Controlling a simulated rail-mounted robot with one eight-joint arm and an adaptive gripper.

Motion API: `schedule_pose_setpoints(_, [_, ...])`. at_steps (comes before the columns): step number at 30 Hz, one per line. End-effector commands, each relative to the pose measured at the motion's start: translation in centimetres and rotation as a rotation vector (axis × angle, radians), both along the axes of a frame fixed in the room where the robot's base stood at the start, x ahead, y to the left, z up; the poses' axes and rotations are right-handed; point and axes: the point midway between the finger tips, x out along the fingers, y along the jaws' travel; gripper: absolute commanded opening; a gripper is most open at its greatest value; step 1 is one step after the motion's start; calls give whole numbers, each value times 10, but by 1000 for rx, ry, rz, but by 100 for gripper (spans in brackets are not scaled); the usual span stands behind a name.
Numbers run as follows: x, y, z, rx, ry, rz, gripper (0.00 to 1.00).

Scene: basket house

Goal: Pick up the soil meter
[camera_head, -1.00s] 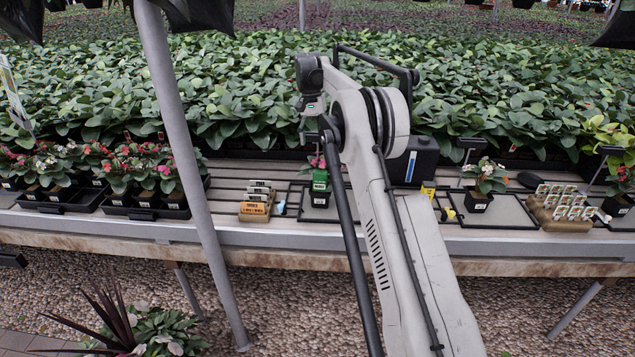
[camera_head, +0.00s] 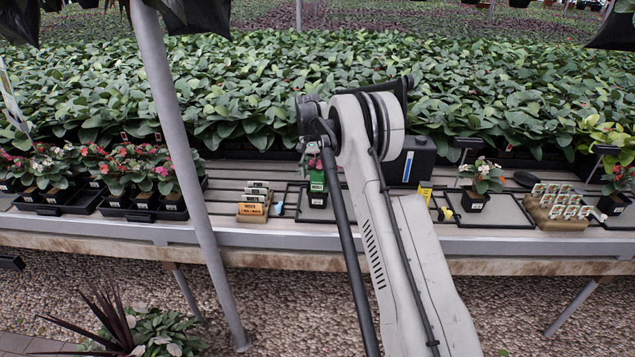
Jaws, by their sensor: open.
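A small green, boxy item (camera_head: 317,182) looks like the soil meter. It stands upright at a small black pot (camera_head: 318,200) near the middle of the bench; I cannot tell whether it is stuck in the pot or in front of it. My gripper (camera_head: 312,162) hangs just above the green item, pointing down, and is open. Its fingertips are small and partly hidden, so I cannot tell whether they touch the item. Pink flowers show beside the gripper.
A wooden block with labels (camera_head: 253,209) stands to the left and a black box (camera_head: 413,160) to the right. A yellow item (camera_head: 425,190), a potted flower (camera_head: 482,180) and a tray of small packs (camera_head: 556,218) are farther right. A grey post (camera_head: 188,150) rises at left.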

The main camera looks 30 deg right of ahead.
Motion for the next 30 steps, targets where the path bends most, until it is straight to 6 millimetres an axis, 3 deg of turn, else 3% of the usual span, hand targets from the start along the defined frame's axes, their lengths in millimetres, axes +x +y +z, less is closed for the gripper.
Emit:
schedule_pose_setpoints(8, [-1, 0, -4, 0, 0, 0, 68])
schedule_pose_setpoints(21, [-1, 0, -4, 0, 0, 0, 12])
schedule_pose_setpoints(30, [-1, 0, 2, 0, 0, 0, 9])
